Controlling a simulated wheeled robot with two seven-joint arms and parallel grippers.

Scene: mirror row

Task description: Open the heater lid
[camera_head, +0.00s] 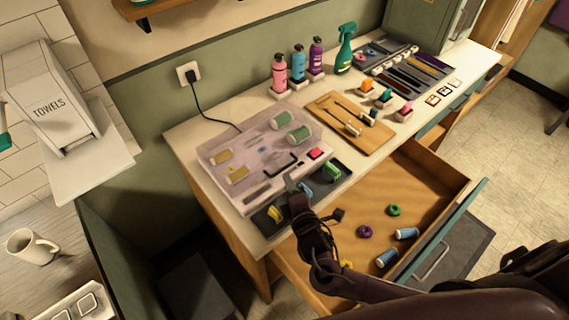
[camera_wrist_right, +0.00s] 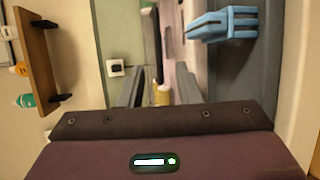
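The heater (camera_head: 232,190) sits at the near left end of the counter. Its translucent pinkish lid (camera_head: 262,150) is down, with green and yellow rollers showing through it. A dark handle-like bar (camera_head: 280,168) and a red button (camera_head: 315,154) are near its front edge. My right gripper (camera_head: 296,186) is by the heater's front edge, above the dark front tray; whether it touches the lid I cannot tell. In the right wrist view my right gripper (camera_wrist_right: 161,88) has its fingers apart, with a yellowish piece (camera_wrist_right: 162,96) showing between them. My left gripper is not in view.
Yellow and green clips (camera_head: 332,171) lie on the front tray; a blue clip (camera_wrist_right: 225,24) shows in the wrist view. The open drawer (camera_head: 412,185) below holds rollers and rings. A wooden board (camera_head: 350,122) and bottles (camera_head: 298,62) stand behind and right of the heater.

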